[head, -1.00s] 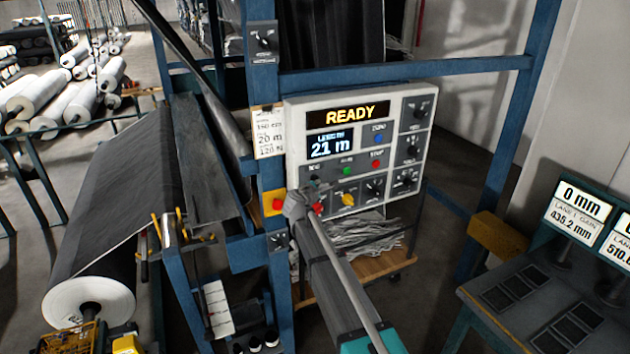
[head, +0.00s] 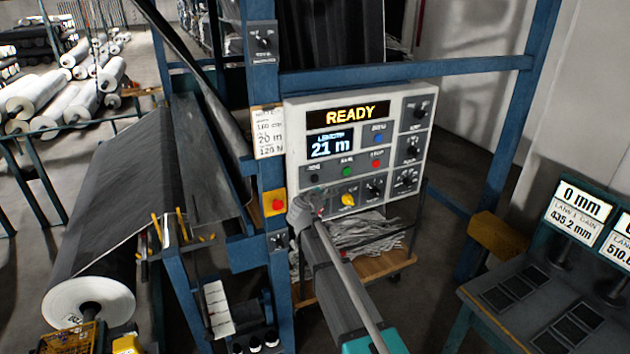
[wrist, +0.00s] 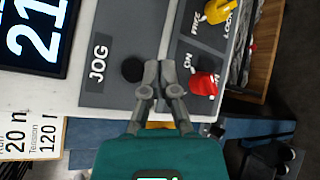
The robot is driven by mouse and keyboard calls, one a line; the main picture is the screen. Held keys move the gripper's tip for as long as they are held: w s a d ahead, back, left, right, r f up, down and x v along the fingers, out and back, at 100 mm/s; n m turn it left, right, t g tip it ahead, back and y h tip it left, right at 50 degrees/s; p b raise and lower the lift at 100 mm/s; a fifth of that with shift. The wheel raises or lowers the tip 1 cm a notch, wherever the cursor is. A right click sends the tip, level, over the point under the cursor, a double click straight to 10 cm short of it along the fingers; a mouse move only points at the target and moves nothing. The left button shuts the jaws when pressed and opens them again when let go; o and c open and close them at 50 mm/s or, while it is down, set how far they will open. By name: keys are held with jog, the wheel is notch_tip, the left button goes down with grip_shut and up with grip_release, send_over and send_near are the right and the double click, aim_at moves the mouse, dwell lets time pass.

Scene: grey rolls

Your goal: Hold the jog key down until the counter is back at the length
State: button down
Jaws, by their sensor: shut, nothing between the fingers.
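The control panel (head: 292,130) shows READY, and its counter (head: 331,145) reads LENGTH 21 m. In the wrist view the counter's large 21 (wrist: 35,35) shows at the upper left, turned sideways. The black round jog key (wrist: 132,69) sits beside the JOG label. My gripper (wrist: 160,70) is shut and empty, its tips just to the right of the key in that view. The key is not covered; I cannot tell how far the tips stand off the panel. In the head view my gripper (head: 302,208) is at the panel's lower left corner.
A paper card (head: 268,132) left of the panel lists 20 m. A red switch (wrist: 204,84) and a yellow knob (wrist: 219,11) are close to my gripper. A red stop button on a yellow box (head: 275,203) is on the blue post. A dark fabric roll (head: 120,210) lies left.

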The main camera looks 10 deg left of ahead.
jog(key=shift+s+d, duration=0.4)
jog(key=shift+s, duration=0.15)
jog(key=s+d+f+m+g+h+b, duration=0.1)
jog(key=s+d+f+m+g+b, duration=0.2)
jog(key=d, duration=0.4)
jog(key=s+d+f+m+g+h+b, duration=0.1)
jog(key=s+d+f+m+g, duration=0.1)
jog(key=s+d+f+m, duration=0.45)
jog(key=s+d+f+m+g+h+b, duration=0.15)
jog(key=d+f, duration=0.25)
jog(key=d, duration=0.4)
jog(key=s+d+f+m+g+y+b, duration=0.2)
jog(key=s+d+f+m+g, duration=0.2)
jog(key=s, duration=0.6)
jog(key=s+d+f+m+g+y+b, duration=0.3)
jog(key=s+d+f+m, duration=0.3)
jog(key=s, duration=0.4)
jog(key=shift+s+d+f+m+g+y, duration=0.15)
jog(key=shift+s+f+m+g+y, duration=0.2)
jog(key=shift+f+m+g, duration=0.55)
jog(key=shift+w, duration=0.2)
